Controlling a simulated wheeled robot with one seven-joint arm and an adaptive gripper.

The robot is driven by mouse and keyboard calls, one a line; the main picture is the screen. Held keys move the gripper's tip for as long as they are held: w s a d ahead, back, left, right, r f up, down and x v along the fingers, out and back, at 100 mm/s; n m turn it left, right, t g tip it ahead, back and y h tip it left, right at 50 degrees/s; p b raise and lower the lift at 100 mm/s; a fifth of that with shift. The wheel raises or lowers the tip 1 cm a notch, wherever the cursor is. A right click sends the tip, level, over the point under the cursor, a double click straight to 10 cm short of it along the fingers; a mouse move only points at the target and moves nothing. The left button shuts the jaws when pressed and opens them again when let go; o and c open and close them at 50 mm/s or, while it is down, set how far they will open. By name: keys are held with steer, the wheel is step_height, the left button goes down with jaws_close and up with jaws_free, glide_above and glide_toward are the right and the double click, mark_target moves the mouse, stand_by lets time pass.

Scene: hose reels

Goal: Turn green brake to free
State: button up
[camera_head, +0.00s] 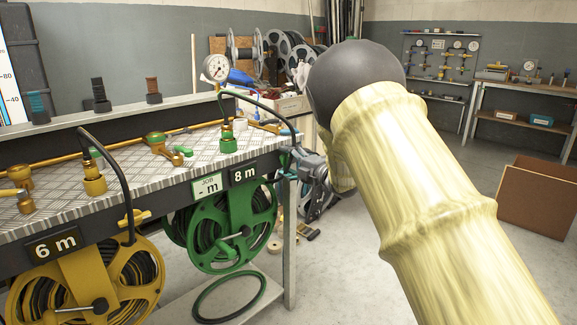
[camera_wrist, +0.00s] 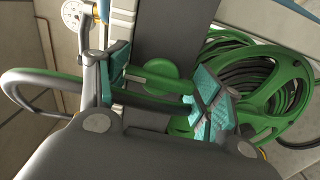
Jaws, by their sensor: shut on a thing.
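The green hose reel (camera_head: 232,225) hangs under the metal-topped bench below the "8 m" label, and its green rim and dark hose also show at the right of the wrist view (camera_wrist: 268,75). The green brake (camera_wrist: 155,75), a round hub with a flat lever, sits between my finger pads in the wrist view. My gripper (camera_wrist: 162,84) has its teal pads on either side of the brake and is shut on it. In the head view my gripper (camera_head: 314,185) is beside the bench's right end, partly behind my arm, and I cannot make out the brake there.
A yellow reel (camera_head: 85,285) hangs at the left under the "6 m" label. A black hose (camera_head: 112,165) arches over the bench's front edge. A cardboard box (camera_head: 537,198) stands on the floor at the right. The floor between is largely clear.

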steer(key=shift+f+n, duration=0.1)
steer(key=shift+n, duration=0.2)
steer(key=o, duration=1)
steer(key=shift+o, duration=0.2)
steer(key=shift+s, duration=0.1)
steer(key=v, duration=1.2)
